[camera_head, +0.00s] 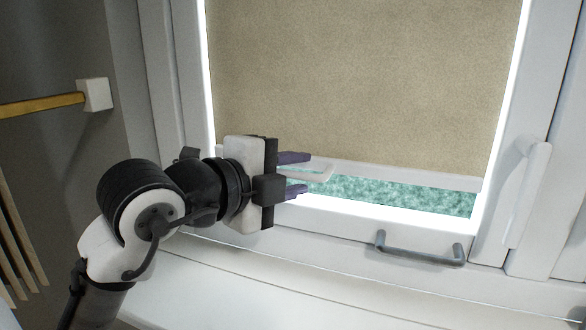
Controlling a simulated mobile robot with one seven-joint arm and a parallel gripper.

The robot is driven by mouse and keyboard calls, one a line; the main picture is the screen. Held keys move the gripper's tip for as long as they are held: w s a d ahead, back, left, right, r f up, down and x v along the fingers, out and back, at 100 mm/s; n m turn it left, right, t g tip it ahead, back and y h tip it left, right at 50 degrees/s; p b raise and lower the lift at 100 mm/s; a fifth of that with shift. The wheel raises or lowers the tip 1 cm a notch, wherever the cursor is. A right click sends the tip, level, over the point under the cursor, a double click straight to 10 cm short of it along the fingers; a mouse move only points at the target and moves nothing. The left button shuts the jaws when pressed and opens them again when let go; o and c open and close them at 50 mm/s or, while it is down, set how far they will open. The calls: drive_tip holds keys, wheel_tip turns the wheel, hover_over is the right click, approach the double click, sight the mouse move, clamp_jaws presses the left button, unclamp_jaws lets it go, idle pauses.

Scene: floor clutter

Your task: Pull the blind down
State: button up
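The beige blind (365,75) covers most of the window pane. Its white bottom bar (405,176) hangs a little above the lower window frame, with a strip of green showing below it. A pale loop-shaped pull tab (322,173) sits at the bar's left part. My gripper (302,174) points right, with its two purple fingers apart, one above the other, by the tab. The tab's left end lies between or behind the fingers; I cannot tell whether they touch it.
A grey handle (420,250) sticks out from the lower window frame. A white window handle (526,190) is on the right frame. A white sill (230,285) runs below. A wooden rail on a white bracket (95,95) is at the left wall.

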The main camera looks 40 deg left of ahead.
clamp_jaws()
idle(0.3)
wheel_tip(320, 180, down, 4)
drive_tip(key=b, duration=0.4)
drive_tip(key=shift+f, duration=0.1)
unclamp_jaws()
drive_tip(key=shift+s, duration=0.1)
